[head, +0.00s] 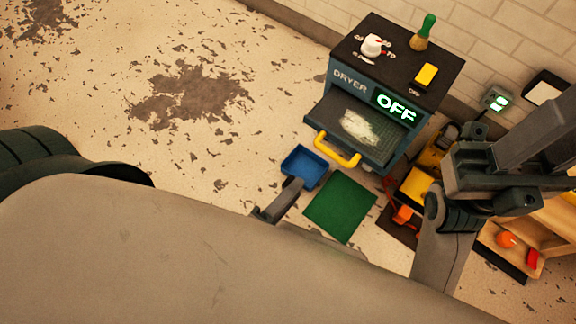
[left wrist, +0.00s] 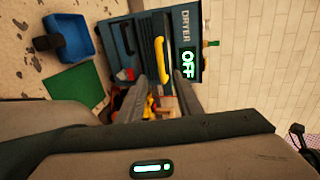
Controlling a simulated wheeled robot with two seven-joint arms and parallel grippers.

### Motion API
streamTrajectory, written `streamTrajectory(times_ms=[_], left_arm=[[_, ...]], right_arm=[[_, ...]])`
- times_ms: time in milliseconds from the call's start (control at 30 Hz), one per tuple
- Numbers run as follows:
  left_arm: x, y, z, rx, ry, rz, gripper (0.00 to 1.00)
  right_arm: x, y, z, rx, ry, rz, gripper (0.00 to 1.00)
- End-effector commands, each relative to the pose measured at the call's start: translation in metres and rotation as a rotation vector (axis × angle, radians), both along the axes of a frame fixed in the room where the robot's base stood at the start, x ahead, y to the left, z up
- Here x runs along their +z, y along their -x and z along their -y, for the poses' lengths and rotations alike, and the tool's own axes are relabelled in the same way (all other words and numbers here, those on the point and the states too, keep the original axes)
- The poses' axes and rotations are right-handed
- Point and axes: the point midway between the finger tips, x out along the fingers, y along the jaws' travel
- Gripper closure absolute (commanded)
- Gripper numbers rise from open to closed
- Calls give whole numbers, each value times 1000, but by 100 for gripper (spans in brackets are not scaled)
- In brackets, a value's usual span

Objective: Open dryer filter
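The dark blue dryer (head: 352,80) stands by the wall with a lit "OFF" display (head: 396,107). Below the display, the dark filter drawer (head: 330,112) juts out from the front, and pale lint (head: 360,128) shows on its top. Its yellow handle (head: 337,150) also shows in the left wrist view (left wrist: 161,60). My left gripper (left wrist: 158,75) is open and empty, its two fingers apart below the handle in that view.
A blue tray (head: 304,167) and a green mat (head: 340,206) lie on the floor before the dryer. A knob (head: 373,45), a green-handled brush (head: 423,32) and a yellow block (head: 426,75) are on its top. A wooden bin (head: 551,222) stands right, behind my arm links.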

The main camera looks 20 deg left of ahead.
Motion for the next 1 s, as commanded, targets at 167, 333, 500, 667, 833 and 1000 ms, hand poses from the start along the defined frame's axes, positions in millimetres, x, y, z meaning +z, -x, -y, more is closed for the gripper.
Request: streamTrajectory(times_ms=[167,333,500,667,833,1000], left_arm=[[1,9,-3,1,-2,0,68],[2,11,-3,0,-2,0,68],[2,10,-3,0,-2,0,68],[2,10,-3,0,-2,0,68],[2,10,-3,0,-2,0,68],[12,1,1,-5,40,20,68]], right_arm=[[4,5,1,4,-3,22,69],[5,5,0,7,-2,23,69],[4,4,0,7,-1,20,69],[3,3,-1,7,0,17,69],[2,2,-1,8,-3,14,69],[2,2,-1,8,-3,13,69]])
